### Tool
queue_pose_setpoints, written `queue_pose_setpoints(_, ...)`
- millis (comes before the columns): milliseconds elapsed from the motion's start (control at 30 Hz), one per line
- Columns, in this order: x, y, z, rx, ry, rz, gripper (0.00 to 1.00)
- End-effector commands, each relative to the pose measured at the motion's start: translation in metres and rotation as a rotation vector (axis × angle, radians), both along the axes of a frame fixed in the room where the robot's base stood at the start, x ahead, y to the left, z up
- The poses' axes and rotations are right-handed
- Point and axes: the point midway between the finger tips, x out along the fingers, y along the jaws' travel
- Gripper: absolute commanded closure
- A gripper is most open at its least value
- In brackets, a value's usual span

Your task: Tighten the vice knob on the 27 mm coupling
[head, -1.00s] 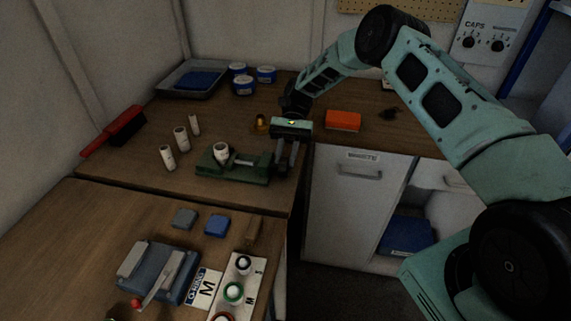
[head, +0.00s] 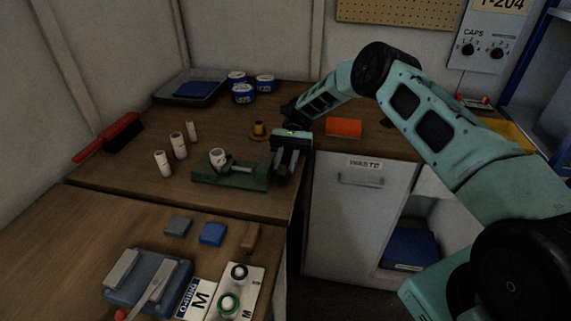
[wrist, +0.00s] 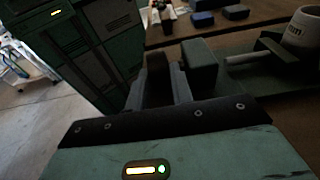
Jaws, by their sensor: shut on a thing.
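The green vice (head: 225,178) stands near the right end of the back bench. The white 27 mm coupling (head: 217,158) sits upright in it, and it also shows at the right edge of the wrist view (wrist: 302,34). My gripper (head: 283,170) is at the vice's right end, pointing down. In the wrist view its fingers (wrist: 163,90) are closed around the dark vice knob (wrist: 157,68), beside the green end block (wrist: 201,66). The knob is mostly hidden by my gripper in the head view. I cannot tell whether the jaw touches the coupling.
Several white couplings (head: 178,146) stand left of the vice. A small amber part (head: 258,132) is behind it, and an orange box (head: 343,127) is to the right. A red brush (head: 120,133) lies at far left. The waste cabinet (head: 358,205) is right of the bench edge.

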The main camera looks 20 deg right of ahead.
Motion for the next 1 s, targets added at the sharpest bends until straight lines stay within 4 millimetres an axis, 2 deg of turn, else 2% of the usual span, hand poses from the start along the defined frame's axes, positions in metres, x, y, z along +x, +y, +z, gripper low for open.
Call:
queue_pose_setpoints(33,0.0,0.0,-0.001,-0.003,-0.001,-0.001,0.74)
queue_pose_setpoints(67,0.0,0.0,-0.001,-0.003,-0.001,-0.001,0.68)
queue_pose_setpoints(467,0.0,0.0,0.005,-0.022,-0.032,0.002,0.68)
queue_pose_setpoints(700,-0.002,0.002,0.016,-0.124,-0.184,0.002,0.68)
queue_pose_setpoints(1000,-0.006,0.004,0.02,-0.281,-0.419,0.003,0.68)
